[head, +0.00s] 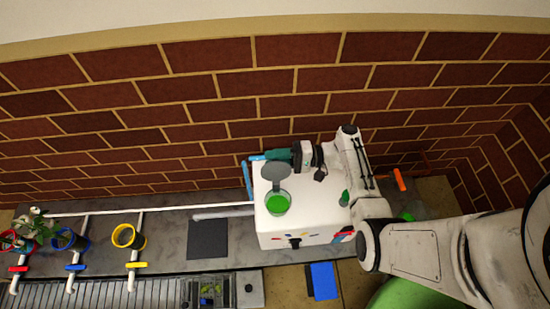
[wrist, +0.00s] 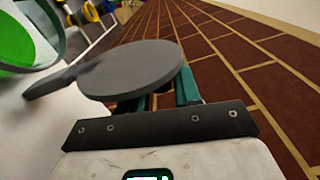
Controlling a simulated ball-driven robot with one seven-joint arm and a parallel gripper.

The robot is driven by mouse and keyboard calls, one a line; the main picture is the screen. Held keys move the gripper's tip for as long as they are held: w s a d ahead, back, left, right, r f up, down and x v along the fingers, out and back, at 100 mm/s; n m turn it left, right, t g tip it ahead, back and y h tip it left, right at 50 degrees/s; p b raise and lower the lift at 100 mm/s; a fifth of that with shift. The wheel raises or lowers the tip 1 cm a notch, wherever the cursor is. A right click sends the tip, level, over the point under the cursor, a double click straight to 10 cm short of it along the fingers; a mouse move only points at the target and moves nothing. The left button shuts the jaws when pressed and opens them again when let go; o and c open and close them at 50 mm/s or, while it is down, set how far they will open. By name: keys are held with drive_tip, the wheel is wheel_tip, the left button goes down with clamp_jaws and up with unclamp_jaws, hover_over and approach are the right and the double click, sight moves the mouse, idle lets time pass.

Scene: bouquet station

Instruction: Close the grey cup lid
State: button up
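The grey cup lid (head: 274,172) is a round disc with a short arm. It stands raised and open at the back edge of the clear cup (head: 278,203), which has green contents and sits on the white box (head: 315,228). My gripper (head: 278,154), with green fingers, is just behind the lid. In the wrist view the lid (wrist: 130,69) lies across the front of my gripper (wrist: 163,92) and hides its fingertips. The finger bases show apart, with a gap between them. I cannot tell whether they touch the lid. Part of the cup (wrist: 22,38) shows at upper left.
A brick wall (head: 280,85) stands close behind the box. Blue piping (head: 248,182) runs at the box's left side. Red, blue and yellow pots (head: 128,237) stand at left on the grey counter (head: 170,225). A dark square pad (head: 207,239) lies left of the box.

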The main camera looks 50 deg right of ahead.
sight(276, 168)
clamp_jaws()
drive_tip(key=shift+s, duration=0.1)
idle(0.4)
drive_tip(key=s+a+n, duration=0.1)
drive_tip(key=n, duration=0.1)
drive_tip(key=s+a+n, duration=0.1)
drive_tip(key=n, duration=0.1)
drive_tip(key=shift+r, duration=0.4)
drive_tip(key=s+a+n, duration=0.1)
drive_tip(key=n, duration=0.1)
drive_tip(key=s+a+n+b, duration=0.1)
drive_tip(key=shift+f+n, duration=0.15)
drive_tip(key=shift+n, duration=0.25)
drive_tip(key=s+a+f+n+b, duration=0.1)
drive_tip(key=n+b, duration=0.1)
drive_tip(key=s+a+f+n+b, duration=0.1)
drive_tip(key=n+b, duration=0.1)
drive_tip(key=n, duration=0.1)
drive_tip(key=s+a+f+n+b, duration=0.1)
drive_tip(key=n+b, duration=0.1)
drive_tip(key=shift+s+a+n+b, duration=0.2)
drive_tip(key=shift+a+n+b, duration=0.05)
drive_tip(key=shift+n+b, duration=0.1)
drive_tip(key=shift+s+a+f, duration=0.1)
